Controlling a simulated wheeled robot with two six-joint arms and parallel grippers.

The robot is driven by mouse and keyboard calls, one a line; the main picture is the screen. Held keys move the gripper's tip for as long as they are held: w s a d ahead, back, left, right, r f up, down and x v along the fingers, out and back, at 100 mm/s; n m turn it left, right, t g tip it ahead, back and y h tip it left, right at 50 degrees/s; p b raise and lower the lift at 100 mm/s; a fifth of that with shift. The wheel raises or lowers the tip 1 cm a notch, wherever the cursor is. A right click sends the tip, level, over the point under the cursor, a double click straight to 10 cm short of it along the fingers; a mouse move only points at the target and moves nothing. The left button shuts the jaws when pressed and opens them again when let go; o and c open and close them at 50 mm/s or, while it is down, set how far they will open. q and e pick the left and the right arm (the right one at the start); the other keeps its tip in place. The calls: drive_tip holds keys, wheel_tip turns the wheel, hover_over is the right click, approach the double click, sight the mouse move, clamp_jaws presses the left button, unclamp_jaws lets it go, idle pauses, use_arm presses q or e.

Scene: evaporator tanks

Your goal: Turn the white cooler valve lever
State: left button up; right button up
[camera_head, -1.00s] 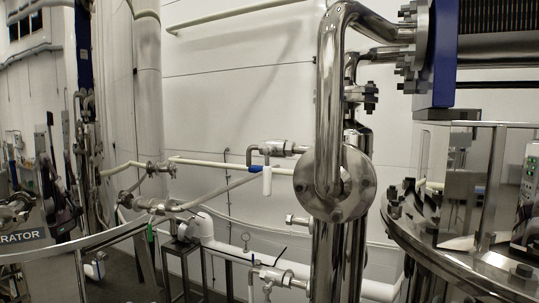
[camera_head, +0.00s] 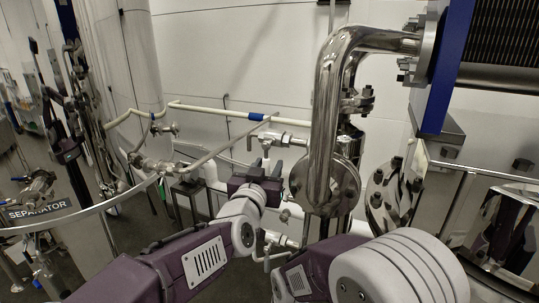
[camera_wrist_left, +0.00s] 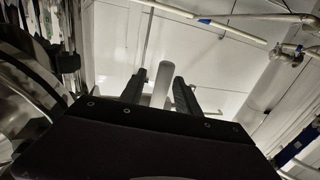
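The white cooler valve lever (camera_head: 266,152) hangs down from a steel valve (camera_head: 280,139) left of the big bent steel pipe. My left gripper (camera_head: 264,170) has come up from below, around the lever's lower part. In the left wrist view, the pale lever (camera_wrist_left: 162,84) stands between the two dark fingers of my left gripper (camera_wrist_left: 159,78). The fingers are apart, with a gap visible beside the lever, so the gripper looks open around it. The lever's lower end is hidden by the gripper. My right gripper is out of view; part of my right arm shows at bottom right.
The thick bent steel pipe (camera_head: 328,120) with its flange stands just right of the lever. A cream pipe with a blue band (camera_head: 256,116) runs behind it. A curved rail with a SEPARATOR sign (camera_head: 38,209) is at left. A steel tank is at right.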

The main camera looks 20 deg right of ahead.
use_arm(q)
drive_tip(key=shift+x, duration=0.95)
drive_tip(key=shift+a, duration=0.1)
clamp_jaws()
idle(0.6)
